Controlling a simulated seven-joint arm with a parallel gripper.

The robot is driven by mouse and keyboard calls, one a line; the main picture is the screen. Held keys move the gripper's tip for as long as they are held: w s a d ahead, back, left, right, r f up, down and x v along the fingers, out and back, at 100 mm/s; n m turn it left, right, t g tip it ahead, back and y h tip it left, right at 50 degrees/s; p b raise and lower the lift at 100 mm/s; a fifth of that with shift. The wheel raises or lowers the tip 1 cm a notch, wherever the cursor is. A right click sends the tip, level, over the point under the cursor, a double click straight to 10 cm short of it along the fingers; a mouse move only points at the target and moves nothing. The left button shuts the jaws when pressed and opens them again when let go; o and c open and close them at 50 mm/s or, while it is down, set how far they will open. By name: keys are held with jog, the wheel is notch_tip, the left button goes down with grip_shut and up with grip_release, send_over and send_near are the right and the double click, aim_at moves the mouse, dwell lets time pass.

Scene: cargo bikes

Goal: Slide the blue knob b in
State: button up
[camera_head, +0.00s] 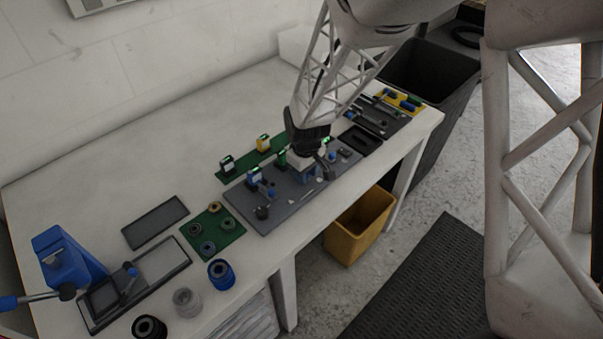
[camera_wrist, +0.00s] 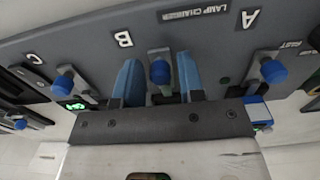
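Blue knob b (camera_wrist: 160,71) sits on a metal bracket by the white letter B on the grey panel (camera_wrist: 215,38) in the wrist view. My gripper (camera_wrist: 158,75) has two blue fingers, one on each side of the knob. They are open, with a small gap visible on both sides of it. In the head view my gripper (camera_head: 309,176) is low over the grey board (camera_head: 284,207); knob b cannot be made out there.
Similar blue knobs stand beside letters A (camera_wrist: 272,71) and C (camera_wrist: 65,83). A small green display (camera_wrist: 74,106) is lit near C. In the head view a green strip (camera_head: 241,168) with upright modules lies behind the board, and a dark tray (camera_head: 361,139) is to the right.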

jog(key=c, duration=0.6)
jog(key=shift+w+a, duration=0.65)
jog(key=o, duration=0.6)
jog(key=shift+o, duration=0.2)
